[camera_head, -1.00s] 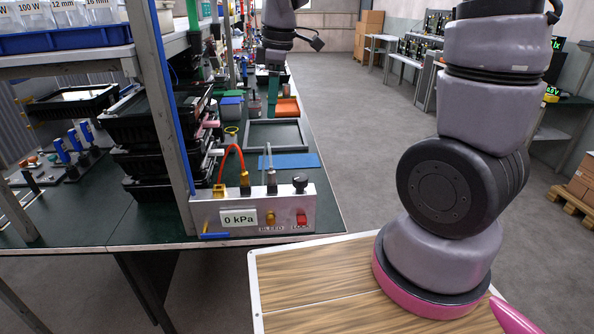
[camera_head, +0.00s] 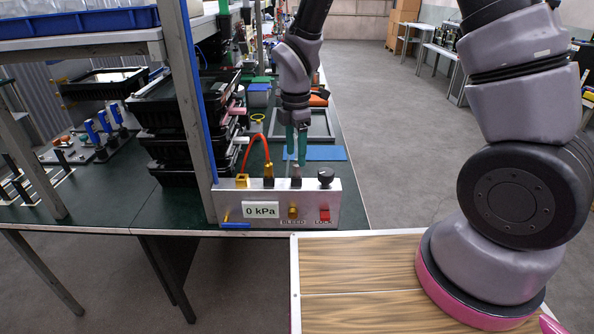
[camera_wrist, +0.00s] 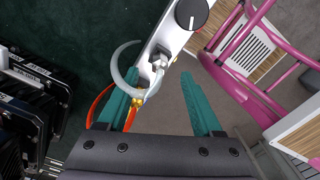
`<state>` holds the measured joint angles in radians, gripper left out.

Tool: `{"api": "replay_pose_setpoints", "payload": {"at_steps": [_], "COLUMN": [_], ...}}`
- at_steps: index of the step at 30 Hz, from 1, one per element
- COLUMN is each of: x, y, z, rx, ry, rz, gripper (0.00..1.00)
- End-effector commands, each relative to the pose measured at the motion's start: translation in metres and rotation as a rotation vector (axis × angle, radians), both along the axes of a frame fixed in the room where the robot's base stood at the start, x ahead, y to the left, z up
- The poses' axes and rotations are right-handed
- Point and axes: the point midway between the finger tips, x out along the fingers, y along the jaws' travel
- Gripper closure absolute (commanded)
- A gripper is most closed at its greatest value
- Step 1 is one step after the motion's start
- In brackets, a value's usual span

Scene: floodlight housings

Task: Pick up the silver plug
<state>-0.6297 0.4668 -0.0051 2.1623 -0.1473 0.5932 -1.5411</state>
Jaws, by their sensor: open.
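The silver plug (camera_head: 296,171) stands upright on top of the pressure box (camera_head: 270,210), with a grey hose rising from it. In the wrist view the silver plug (camera_wrist: 158,63) shows just beyond the fingertips, with the grey hose curving in a loop by the left finger. My gripper (camera_head: 297,156), with teal fingers, points down above the plug. The wrist view shows my gripper (camera_wrist: 160,78) open, its fingers apart with nothing clamped. I cannot tell whether the left finger touches the hose.
A brass fitting with a red hose (camera_head: 258,138) stands left of the plug. A black knob (camera_head: 325,177) stands to its right. A shelf post (camera_head: 192,90) and stacked black housings (camera_head: 170,120) are on the left. A blue mat (camera_head: 326,153) lies behind.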

Motion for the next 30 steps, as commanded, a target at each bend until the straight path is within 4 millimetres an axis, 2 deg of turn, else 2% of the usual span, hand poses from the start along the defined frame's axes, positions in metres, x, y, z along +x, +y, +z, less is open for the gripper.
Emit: {"api": "replay_pose_setpoints", "payload": {"at_steps": [3,6,15,16,21,30], "x": [0.001,0.001,0.002,0.002,0.002,0.002], "y": [-0.003,-0.002,-0.002,-0.002,-0.002,-0.002], "z": [-0.021,-0.032,-0.038,-0.038,-0.038,-0.036], "rx": [-0.004,-0.001,0.0,0.0,0.0,0.001], "ry": [0.004,0.003,-0.001,-0.001,-0.001,0.0], "rz": [0.0,0.0,-0.001,-0.001,-0.001,-0.001], "gripper": [0.33,0.33,0.33,0.37,1.0,1.0]}}
